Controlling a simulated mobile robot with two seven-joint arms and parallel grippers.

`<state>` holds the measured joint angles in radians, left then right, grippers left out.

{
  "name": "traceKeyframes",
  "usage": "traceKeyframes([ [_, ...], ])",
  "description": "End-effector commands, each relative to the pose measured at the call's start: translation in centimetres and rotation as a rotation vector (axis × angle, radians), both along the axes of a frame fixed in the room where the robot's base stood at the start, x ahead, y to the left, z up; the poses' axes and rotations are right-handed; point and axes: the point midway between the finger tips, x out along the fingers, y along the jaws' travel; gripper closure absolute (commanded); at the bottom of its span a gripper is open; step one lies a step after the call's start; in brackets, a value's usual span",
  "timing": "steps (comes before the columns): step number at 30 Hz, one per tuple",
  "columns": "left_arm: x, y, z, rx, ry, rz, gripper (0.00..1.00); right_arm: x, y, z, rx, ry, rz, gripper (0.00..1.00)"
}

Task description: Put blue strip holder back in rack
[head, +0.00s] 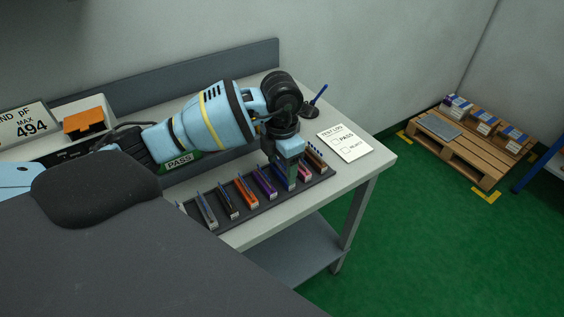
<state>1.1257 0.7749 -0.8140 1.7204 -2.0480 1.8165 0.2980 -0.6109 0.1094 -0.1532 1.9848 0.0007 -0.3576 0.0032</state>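The rack (225,226) is a dark tray near the front edge of the bench, with several coloured strip holders standing in a row. The blue strip holder (281,179) is at a slot toward the right end, between the purple holder (265,183) and the pink holder (304,171). My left gripper (289,180) points down at the blue holder, its fingers over or around it and partly hiding it. I cannot tell whether the fingers are closed on it or whether the holder is fully seated. My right gripper is not in view.
An orange holder (246,192) and a brown holder (316,158) also stand in the rack. A test log sheet (345,142) and a blue pen (320,93) in a dark stand are to the right. A PASS label (180,161) lies behind the rack.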

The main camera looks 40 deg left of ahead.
Motion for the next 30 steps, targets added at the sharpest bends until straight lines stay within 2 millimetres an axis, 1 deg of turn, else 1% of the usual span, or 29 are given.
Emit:
traceKeyframes([
  [1, 0.0, 0.0, 0.0, 0.000, 0.001, 0.000, 0.26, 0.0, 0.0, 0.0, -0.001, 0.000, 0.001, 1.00],
  [3, 0.0, 0.0, 0.0, 0.000, 0.001, 0.000, 0.19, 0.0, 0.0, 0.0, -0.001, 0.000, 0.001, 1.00],
  [11, 0.0, 0.0, 0.1, 0.000, 0.000, 0.000, 0.19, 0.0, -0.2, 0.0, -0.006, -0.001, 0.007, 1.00],
  [14, 0.0, 0.0, 0.6, -0.001, -0.002, 0.000, 0.19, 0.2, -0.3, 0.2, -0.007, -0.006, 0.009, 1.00],
  [17, 0.1, 0.0, 2.1, 0.000, -0.007, 0.001, 0.19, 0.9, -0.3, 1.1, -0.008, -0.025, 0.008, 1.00],
  [25, 0.1, 0.0, 8.0, -0.001, -0.017, 0.001, 0.19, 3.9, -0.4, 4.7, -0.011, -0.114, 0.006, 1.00],
  [28, 0.1, 0.0, 9.7, 0.001, -0.014, 0.000, 0.19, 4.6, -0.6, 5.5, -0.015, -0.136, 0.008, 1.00],
  [30, 0.0, -0.1, 10.6, -0.001, -0.013, -0.001, 0.19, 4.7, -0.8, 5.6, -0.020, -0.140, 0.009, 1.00],
])
